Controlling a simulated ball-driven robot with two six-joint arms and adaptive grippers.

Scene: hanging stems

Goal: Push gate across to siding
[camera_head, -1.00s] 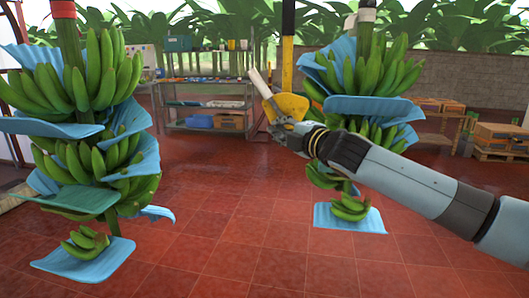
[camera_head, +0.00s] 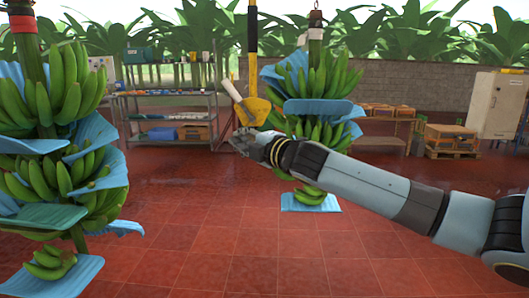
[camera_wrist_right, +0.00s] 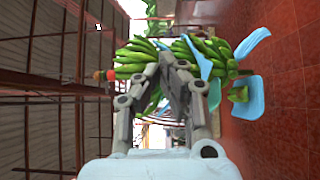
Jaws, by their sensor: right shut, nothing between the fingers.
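My right gripper (camera_head: 238,141) reaches in from the right in the head view, in front of the hanging bananas. It is shut and empty; its closed fingers (camera_wrist_right: 167,62) show in the wrist view. A black and yellow pole (camera_head: 252,40) hangs down to a yellow end piece (camera_head: 252,110) just above the gripper, with a pale rod (camera_head: 232,90) sticking up beside it. I cannot tell whether the gripper touches these. No part surely recognisable as the gate or siding shows; the overhead rail is out of view. My left gripper is not in view.
Banana stems with blue sheets hang at left (camera_head: 45,100) and behind my right arm (camera_head: 315,80). A metal rack (camera_head: 170,105), crates on a pallet (camera_head: 452,138) and a pale cabinet (camera_head: 497,105) stand behind. The red floor (camera_head: 230,230) is open.

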